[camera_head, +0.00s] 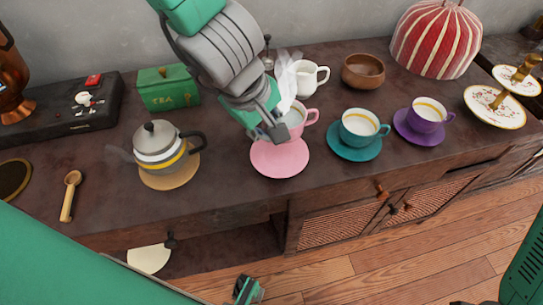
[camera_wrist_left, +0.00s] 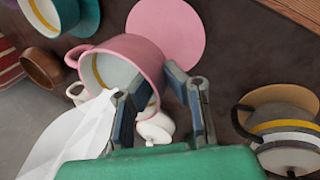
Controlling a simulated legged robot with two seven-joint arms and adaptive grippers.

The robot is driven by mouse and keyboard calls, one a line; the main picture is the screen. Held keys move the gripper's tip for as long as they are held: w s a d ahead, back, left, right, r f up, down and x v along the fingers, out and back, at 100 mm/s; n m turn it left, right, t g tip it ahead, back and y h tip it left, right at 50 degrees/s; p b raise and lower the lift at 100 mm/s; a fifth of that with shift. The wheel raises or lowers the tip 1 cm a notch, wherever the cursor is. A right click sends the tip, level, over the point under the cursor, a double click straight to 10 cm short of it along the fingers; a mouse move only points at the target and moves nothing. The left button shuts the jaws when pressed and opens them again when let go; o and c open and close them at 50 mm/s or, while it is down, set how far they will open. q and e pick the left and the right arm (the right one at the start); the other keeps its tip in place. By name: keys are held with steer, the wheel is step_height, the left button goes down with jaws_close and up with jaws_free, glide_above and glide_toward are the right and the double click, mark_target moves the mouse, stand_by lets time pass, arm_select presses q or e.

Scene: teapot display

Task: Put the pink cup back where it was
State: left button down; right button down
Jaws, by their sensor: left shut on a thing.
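The pink cup (camera_head: 297,125) is in my left gripper (camera_head: 270,130), its handle to the right in the head view. It also shows in the left wrist view (camera_wrist_left: 143,57), with one finger at its open rim and the other against its outer wall. The pink saucer (camera_head: 280,163) lies on the counter, with nothing on its visible front part. The cup overlaps its back edge in the head view. The saucer also shows in the left wrist view (camera_wrist_left: 178,25). I cannot tell whether cup and saucer touch. My right gripper is not clearly seen.
A teal cup (camera_head: 360,125) and a purple cup (camera_head: 427,113) stand on saucers to the right. A grey teapot (camera_head: 158,147) stands on a round mat to the left. A white jug (camera_head: 310,77) and a wooden bowl (camera_head: 363,70) are behind. Counter in front of the teapot is mostly bare.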

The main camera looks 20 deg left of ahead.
arm_select(q)
steer(key=f+b, duration=0.1)
steer(key=f, duration=0.1)
steer(key=a+f+b, duration=0.1)
steer(key=f, duration=0.1)
steer(key=shift+d+f+b, duration=0.2)
steer(key=shift+f+b, duration=0.8)
steer(key=shift+f, duration=0.1)
steer(key=shift+d+f, duration=0.15)
steer(key=shift+f, duration=0.15)
steer(key=shift+d+r, duration=0.1)
steer(key=shift+r, duration=0.05)
steer(key=c, duration=1.7)
jaws_free()
steer(key=shift+a+f, duration=0.2)
steer(key=shift+a, duration=0.1)
